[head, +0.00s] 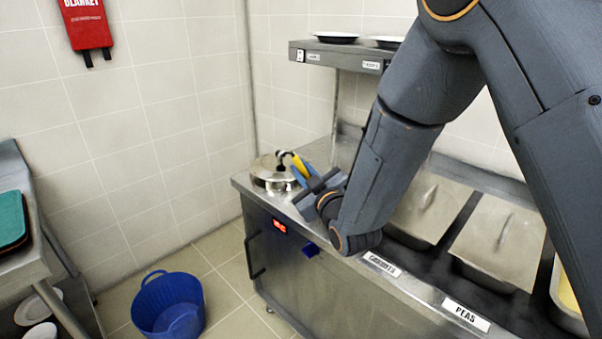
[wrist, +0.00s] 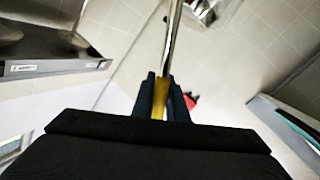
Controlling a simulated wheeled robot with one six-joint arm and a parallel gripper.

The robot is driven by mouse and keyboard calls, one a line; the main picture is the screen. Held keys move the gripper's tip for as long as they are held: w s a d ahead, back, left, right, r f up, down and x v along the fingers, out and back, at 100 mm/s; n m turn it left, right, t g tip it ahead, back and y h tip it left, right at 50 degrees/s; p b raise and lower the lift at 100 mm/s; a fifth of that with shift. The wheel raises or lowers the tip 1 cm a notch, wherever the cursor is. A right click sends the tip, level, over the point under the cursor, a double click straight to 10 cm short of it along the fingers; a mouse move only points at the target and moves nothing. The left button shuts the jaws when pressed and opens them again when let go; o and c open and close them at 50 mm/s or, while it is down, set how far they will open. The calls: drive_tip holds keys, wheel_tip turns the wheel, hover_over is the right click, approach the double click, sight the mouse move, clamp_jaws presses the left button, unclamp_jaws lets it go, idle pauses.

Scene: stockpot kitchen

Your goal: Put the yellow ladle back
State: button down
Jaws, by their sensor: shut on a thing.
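The yellow ladle's handle (head: 299,164) shows between the blue fingers of my gripper (head: 300,172) in the head view. My gripper is shut on it, close to a shiny steel pot (head: 268,180) at the left end of the counter. In the wrist view the yellow handle (wrist: 158,106) sits between my fingertips (wrist: 160,92), and its steel shaft runs up out of the top of the picture. The ladle's bowl cannot be made out. I cannot tell whether the ladle touches the pot.
The steel counter (head: 300,265) has labelled, lidded pans to the right of my gripper. A shelf (head: 340,55) with plates hangs behind. A blue tub (head: 168,305) stands on the floor. Another counter with a green tray (head: 10,220) is at the left.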

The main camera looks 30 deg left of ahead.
drive_tip(key=shift+f, duration=0.8)
drive_tip(key=c, duration=1.7)
unclamp_jaws()
drive_tip(key=shift+c, duration=0.2)
drive_tip(key=b+v, duration=0.3)
drive_tip(key=v, duration=0.9)
drive_tip(key=shift+b, duration=0.35)
